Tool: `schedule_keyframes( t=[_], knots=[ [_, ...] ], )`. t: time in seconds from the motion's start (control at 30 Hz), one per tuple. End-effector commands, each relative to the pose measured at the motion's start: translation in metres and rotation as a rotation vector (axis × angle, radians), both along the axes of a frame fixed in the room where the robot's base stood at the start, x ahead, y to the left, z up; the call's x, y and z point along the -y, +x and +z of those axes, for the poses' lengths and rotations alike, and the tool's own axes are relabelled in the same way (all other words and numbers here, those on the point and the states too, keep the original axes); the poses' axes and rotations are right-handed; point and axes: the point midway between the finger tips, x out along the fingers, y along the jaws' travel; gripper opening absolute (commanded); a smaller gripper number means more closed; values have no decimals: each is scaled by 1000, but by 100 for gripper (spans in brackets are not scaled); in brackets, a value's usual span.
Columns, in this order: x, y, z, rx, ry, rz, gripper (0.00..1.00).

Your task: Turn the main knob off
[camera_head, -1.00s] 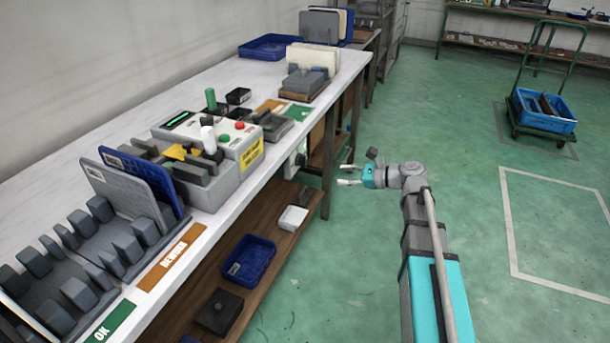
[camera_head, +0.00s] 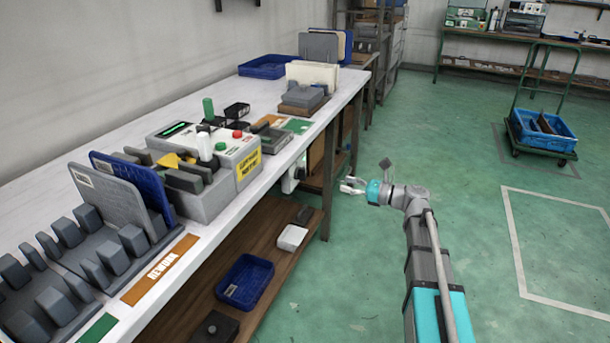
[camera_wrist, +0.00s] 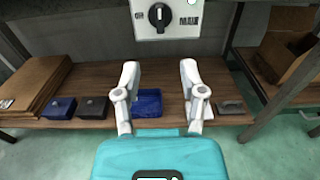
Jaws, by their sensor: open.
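The main knob (camera_wrist: 159,16) is a black rotary knob on a pale panel (camera_wrist: 183,31) at the top of the wrist view. Its grip stands about upright, with lettering to the left and right that is small and hard to read. In the head view a pale box (camera_head: 291,178) shows under the bench's front edge, and the knob's setting cannot be made out there. My gripper (camera_wrist: 160,67) is open and empty, its two fingers apart below the knob in the wrist view. In the head view my gripper (camera_head: 352,185) is right of the box, touching nothing.
Under the bench (camera_head: 205,233), a wooden shelf (camera_wrist: 110,75) holds a blue bin (camera_wrist: 148,103), dark boxes (camera_wrist: 92,107) and a grey block (camera_wrist: 231,107). A bench leg (camera_wrist: 261,125) stands right of the knob. Open green floor (camera_head: 400,290) lies beside the bench.

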Motion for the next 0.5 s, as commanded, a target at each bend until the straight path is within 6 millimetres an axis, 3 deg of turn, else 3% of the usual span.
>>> schedule_keyframes(
  t=[0.27, 0.5],
  knots=[
    [-18, 7, 0, 1, 0, 2, 53],
    [-48, 18, 0, 1, -1, 3, 53]
  ],
)
